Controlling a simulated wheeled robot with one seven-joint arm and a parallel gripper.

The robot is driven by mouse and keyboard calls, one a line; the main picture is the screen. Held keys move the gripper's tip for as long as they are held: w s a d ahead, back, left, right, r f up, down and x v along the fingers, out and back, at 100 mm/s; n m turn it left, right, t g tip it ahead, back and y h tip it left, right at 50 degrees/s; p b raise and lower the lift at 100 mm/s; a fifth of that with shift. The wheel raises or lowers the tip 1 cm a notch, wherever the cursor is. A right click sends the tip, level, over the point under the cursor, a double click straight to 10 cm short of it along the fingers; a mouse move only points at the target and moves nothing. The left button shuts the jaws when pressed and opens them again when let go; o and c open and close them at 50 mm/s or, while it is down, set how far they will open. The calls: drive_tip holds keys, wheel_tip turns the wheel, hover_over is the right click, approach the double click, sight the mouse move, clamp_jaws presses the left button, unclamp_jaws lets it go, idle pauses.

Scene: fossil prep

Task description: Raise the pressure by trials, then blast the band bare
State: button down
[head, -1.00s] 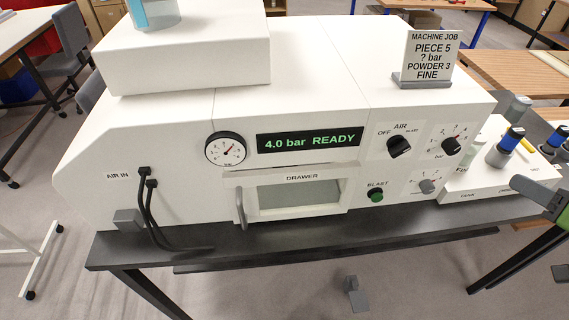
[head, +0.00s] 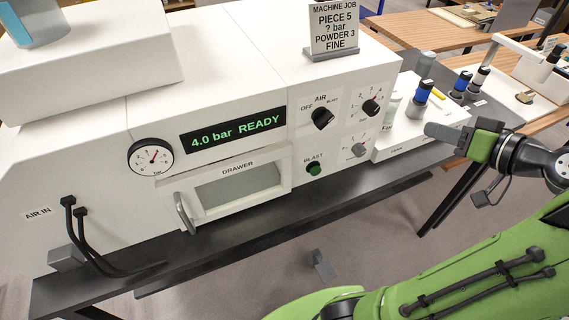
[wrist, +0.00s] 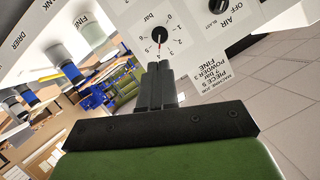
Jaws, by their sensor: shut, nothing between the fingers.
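The white blasting machine's display (head: 233,131) reads 4.0 bar READY, and the needle of the round gauge (head: 151,157) points up and to the right. The black bar knob (head: 371,107) sits at the panel's right; in the wrist view the knob (wrist: 159,35) has its red pointer at about 4. The black AIR knob (head: 322,117) is left of it. The green BLAST button (head: 313,168) is below. The drawer (head: 240,188) is closed; no fossil band can be made out through its window. My gripper (head: 432,131) is shut and empty, apart from the panel, right of the knobs.
A sign (head: 335,30) on top reads PIECE 5, ? bar, POWDER 3, FINE. A grey knob (head: 358,150) is below the bar knob. Black hoses (head: 88,240) hang at the left.

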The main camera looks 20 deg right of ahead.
sight(316, 171)
drive_tip(key=w+a+f+m+g+y+b, duration=0.1)
drive_tip(key=a+f+m+b, duration=0.4)
drive_tip(key=f, duration=0.5)
drive_tip(key=w+a+f+m+g+y+b, duration=0.1)
drive_tip(key=a+f+m+g+y+b, duration=0.2)
drive_tip(key=a+f+m+y+b, duration=0.2)
drive_tip(key=a+f+b, duration=0.3)
drive_tip(key=a+f, duration=0.2)
drive_tip(key=f, duration=0.1)
drive_tip(key=shift+w+a+f, duration=0.15)
drive_tip(key=shift+a+f, duration=0.05)
drive_tip(key=shift+f, duration=0.1)
drive_tip(key=shift+w, duration=0.1)
drive_tip(key=w, duration=0.7)
drive_tip(key=shift+w+a+r+b, duration=0.1)
drive_tip(key=shift+w+b, duration=0.2)
drive_tip(key=shift+w, duration=0.5)
